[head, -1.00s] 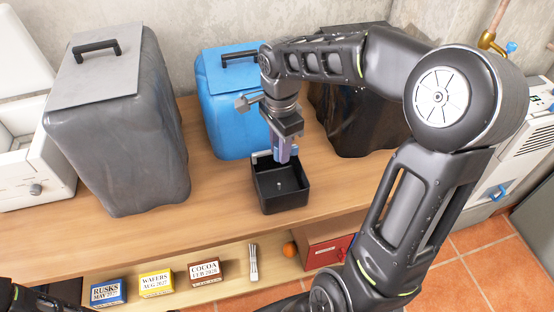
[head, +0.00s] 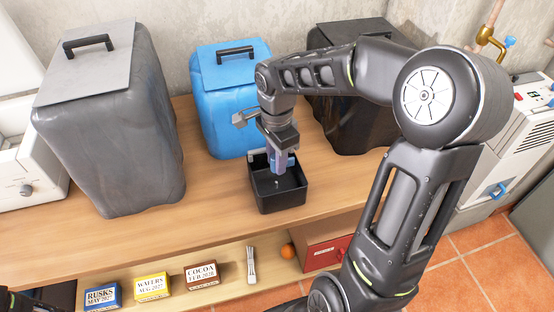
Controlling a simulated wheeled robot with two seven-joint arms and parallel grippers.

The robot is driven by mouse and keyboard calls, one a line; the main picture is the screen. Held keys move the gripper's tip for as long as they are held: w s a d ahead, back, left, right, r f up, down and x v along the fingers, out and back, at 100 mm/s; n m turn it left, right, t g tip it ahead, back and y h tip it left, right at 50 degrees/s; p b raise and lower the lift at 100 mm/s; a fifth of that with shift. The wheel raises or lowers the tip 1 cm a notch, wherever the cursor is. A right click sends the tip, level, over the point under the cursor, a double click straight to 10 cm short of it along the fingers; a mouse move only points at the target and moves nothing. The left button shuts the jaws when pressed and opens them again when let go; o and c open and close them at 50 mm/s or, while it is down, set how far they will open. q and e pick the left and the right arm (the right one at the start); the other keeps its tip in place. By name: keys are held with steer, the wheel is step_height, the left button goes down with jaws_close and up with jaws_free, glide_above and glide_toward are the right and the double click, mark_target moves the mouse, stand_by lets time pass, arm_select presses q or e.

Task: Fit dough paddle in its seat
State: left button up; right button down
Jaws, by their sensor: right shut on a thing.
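A black square pan (head: 279,207) stands open-topped on the wooden counter. A small pale upright pin (head: 277,184) shows inside it, near the middle of its floor. My right gripper (head: 279,167) points down over the pan, its fingertips at or just inside the back part of the opening. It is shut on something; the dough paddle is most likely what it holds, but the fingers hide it. I cannot tell whether the held thing touches the pin. Only a dark bit of my left arm shows at the lower left corner; its gripper is out of view.
Behind the pan stand a blue bin (head: 222,115), a grey bin (head: 107,140) and a dark bin (head: 345,125). A white appliance (head: 30,180) is at the left. A lower shelf (head: 225,285) holds small boxes. The counter left of the pan is clear.

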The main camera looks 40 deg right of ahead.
steer(key=shift+f+b, duration=1.45)
steer(key=shift+f, duration=0.45)
steer(key=shift+f, duration=0.1)
steer(key=shift+f+b, duration=1.6)
steer(key=shift+f, duration=0.15)
steer(key=shift+f, duration=0.1)
steer(key=c, duration=1.1)
jaws_free()
step_height(320, 180, up, 8)
steer(key=shift+f+p, duration=0.1)
steer(key=shift+p, duration=0.2)
